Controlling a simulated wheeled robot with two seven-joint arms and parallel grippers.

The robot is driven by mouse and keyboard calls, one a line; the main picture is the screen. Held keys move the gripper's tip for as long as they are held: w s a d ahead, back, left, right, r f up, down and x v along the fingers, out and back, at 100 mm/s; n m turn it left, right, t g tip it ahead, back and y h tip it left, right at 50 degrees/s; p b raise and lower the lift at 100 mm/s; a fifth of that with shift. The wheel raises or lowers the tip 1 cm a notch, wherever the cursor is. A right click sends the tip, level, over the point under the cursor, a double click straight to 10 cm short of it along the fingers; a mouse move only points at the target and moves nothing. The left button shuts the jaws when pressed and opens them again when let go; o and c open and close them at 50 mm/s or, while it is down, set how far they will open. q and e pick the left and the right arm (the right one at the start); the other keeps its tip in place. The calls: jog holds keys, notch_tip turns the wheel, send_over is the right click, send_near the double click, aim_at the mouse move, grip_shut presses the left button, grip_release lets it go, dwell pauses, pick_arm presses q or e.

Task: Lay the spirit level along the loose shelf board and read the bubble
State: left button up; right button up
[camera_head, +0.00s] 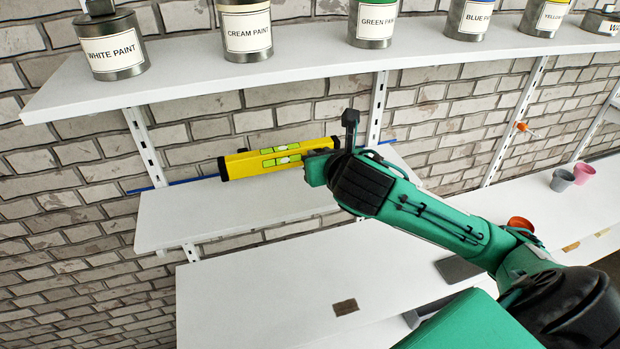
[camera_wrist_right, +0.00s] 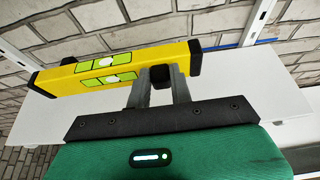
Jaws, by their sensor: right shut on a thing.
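The yellow spirit level (camera_head: 250,164) with black end caps and green vials is at the short white shelf board (camera_head: 230,210), lengthwise along it near the wall. My right gripper (camera_head: 330,158) is shut on the level near its right end. In the right wrist view the level (camera_wrist_right: 70,78) spans the board (camera_wrist_right: 285,105), with the gripper (camera_wrist_right: 158,75) fingers on its near side. I cannot tell whether the level touches the board. Pale marks show in the vials, too small to read. My left gripper is not in view.
A long upper shelf (camera_head: 330,62) holds several paint cans, including white paint (camera_head: 113,45). A lower white surface (camera_head: 270,290) carries a small brown piece (camera_head: 345,307), a grey cup (camera_head: 561,180) and a pink cup (camera_head: 584,173). Metal uprights (camera_head: 377,105) line the brick wall.

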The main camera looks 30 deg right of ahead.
notch_tip(320, 180, down, 2)
jog(key=shift+s+f, duration=0.1)
jog(key=shift+w+f, duration=0.2)
jog(key=shift+f, duration=0.1)
jog(key=shift+w+f, duration=0.1)
jog(key=shift+f, duration=0.55)
notch_tip(320, 180, down, 2)
jog(key=shift+f, duration=0.5)
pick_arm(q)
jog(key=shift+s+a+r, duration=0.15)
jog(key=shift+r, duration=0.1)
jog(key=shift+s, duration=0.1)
pick_arm(e)
jog(key=o, duration=0.9)
